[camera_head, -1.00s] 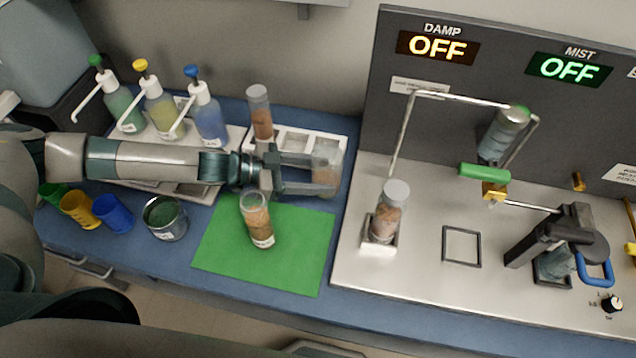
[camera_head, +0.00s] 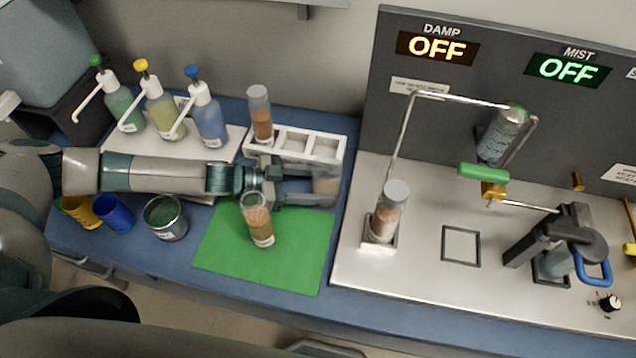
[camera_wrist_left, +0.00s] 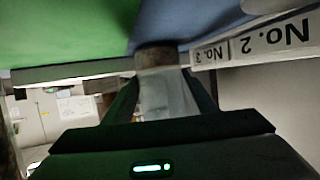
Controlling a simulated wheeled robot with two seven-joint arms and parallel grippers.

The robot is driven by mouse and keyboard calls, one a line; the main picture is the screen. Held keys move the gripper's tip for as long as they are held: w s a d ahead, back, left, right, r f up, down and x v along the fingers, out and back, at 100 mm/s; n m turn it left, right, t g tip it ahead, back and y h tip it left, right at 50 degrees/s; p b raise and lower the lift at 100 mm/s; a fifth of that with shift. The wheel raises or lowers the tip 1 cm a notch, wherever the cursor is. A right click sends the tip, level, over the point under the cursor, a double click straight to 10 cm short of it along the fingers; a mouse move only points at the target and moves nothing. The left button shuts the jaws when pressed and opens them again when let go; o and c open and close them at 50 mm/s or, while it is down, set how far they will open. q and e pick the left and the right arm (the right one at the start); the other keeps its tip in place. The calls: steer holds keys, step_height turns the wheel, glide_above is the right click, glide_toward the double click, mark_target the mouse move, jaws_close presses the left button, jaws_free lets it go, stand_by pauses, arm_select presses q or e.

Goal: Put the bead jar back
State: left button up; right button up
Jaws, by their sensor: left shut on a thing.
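My left gripper (camera_head: 326,192) is shut on a clear jar (camera_head: 326,177) with a brownish tint, at the front right of the white rack (camera_head: 262,152). The held jar (camera_wrist_left: 160,85) also shows between the fingers in the left wrist view; its contents are unclear. The rack holds a jar of orange-brown beads (camera_head: 261,118) at its left end, and its middle and right slots look empty. Rack labels "No. 2" and "No. 3" show in the left wrist view. Another bead jar (camera_head: 258,222) stands on the green mat (camera_head: 225,250), just below the gripper. My right gripper is not in view.
A lidded jar (camera_head: 388,215) sits in a holder on the steel machine (camera_head: 410,280) at right. Pump bottles (camera_head: 160,108) stand behind my left arm. A tin (camera_head: 165,217) and blue (camera_head: 115,213) and yellow cups stand at left. The mat's right part is clear.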

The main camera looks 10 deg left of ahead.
arm_select(q)
steer(key=shift+f, duration=0.15)
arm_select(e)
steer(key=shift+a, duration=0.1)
arm_select(q)
steer(key=o, duration=1.1)
steer(key=shift+o, duration=0.9)
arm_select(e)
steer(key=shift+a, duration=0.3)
arm_select(q)
steer(key=b+v, duration=0.2)
steer(key=v, duration=0.9)
steer(key=shift+w, duration=0.1)
steer(key=shift+s+a+r, duration=0.25)
steer(key=shift+s+a, duration=0.05)
steer(key=shift+a, duration=0.15)
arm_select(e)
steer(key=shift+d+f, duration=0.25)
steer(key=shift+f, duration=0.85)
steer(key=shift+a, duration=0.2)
